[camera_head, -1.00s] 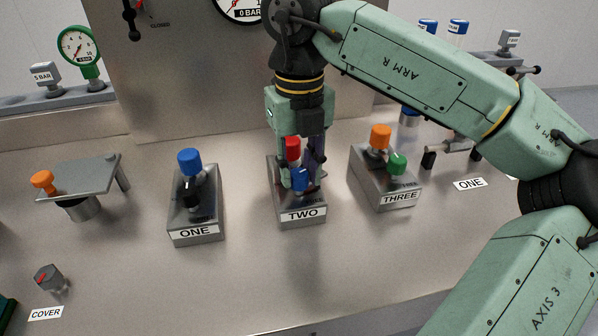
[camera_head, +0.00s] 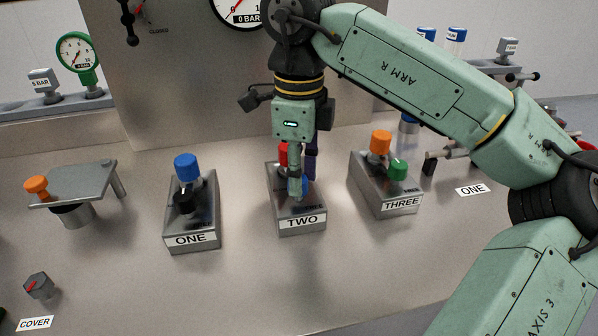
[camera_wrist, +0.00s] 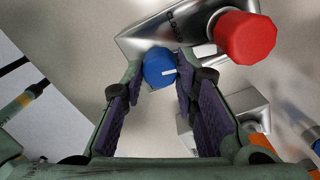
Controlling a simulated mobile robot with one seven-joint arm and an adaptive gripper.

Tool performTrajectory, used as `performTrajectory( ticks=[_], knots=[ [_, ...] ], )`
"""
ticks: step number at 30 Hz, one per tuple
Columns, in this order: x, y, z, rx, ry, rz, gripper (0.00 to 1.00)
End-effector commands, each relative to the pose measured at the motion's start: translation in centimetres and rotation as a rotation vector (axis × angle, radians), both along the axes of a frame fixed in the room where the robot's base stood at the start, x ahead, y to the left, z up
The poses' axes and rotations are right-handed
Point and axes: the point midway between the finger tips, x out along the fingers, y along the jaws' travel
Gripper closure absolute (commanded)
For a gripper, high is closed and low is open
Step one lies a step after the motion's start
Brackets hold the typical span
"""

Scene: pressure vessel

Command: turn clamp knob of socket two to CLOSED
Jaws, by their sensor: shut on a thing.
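The socket two block (camera_head: 301,225), labelled TWO, stands on the metal worktop with a red cap (camera_head: 282,153) at its back. My gripper (camera_head: 298,190) points down over its front part and is shut on the blue clamp knob (camera_wrist: 159,66). In the wrist view the knob sits between the two fingertips, with a white pointer line towards the right finger. The red cap (camera_wrist: 246,37) is up and right of the knob there. In the head view my fingers hide most of the knob.
Socket one (camera_head: 191,239) with a blue cap and black knob stands to the left. Socket three (camera_head: 401,203) with an orange cap and green knob stands close on the right. A cover plate (camera_head: 75,185) is at far left. The worktop in front is clear.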

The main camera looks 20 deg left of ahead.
Motion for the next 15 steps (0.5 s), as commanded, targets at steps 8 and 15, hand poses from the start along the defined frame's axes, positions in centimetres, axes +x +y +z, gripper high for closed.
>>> performTrajectory(
  ticks=[8,15],
  knots=[
    [0.01,0.04,0.04,0.001,0.000,0.154,1.00],
    [0.04,0.03,0.05,0.001,-0.001,0.214,1.00]
  ],
)
